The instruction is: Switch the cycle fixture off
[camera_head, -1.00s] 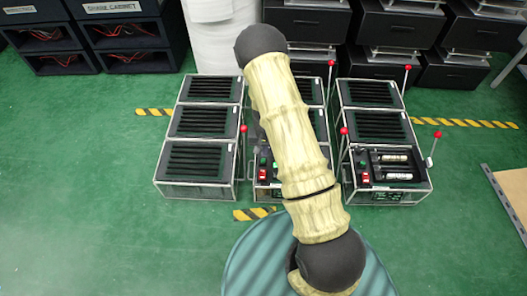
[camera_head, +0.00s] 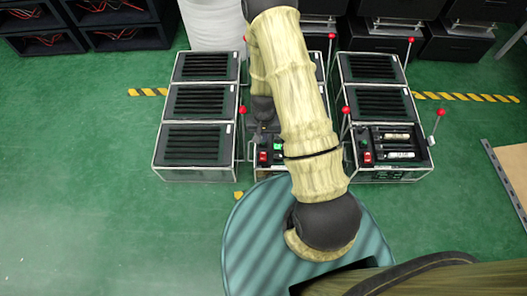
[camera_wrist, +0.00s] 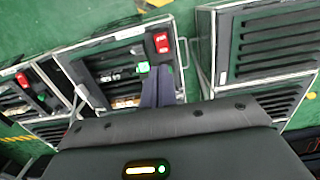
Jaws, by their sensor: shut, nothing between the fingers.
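The front middle fixture (camera_head: 264,172) is a clear-framed box with a red switch (camera_head: 263,156) and a green button (camera_head: 278,146). My arm covers part of it in the head view. In the wrist view its red switch (camera_wrist: 161,42) and lit green button (camera_wrist: 143,67) are close to my gripper. My gripper (camera_wrist: 158,80) is shut and empty, its fingertips beside the green button; I cannot tell whether they touch it. No readable label shows which fixture is the cycle one.
A fixture with a red switch (camera_head: 367,157) and red-knobbed lever (camera_head: 439,112) stands to the right. Slatted boxes (camera_head: 195,146) stand to the left. Black cabinets line the back. Green floor is clear at the left, and a board (camera_head: 512,170) lies at the right.

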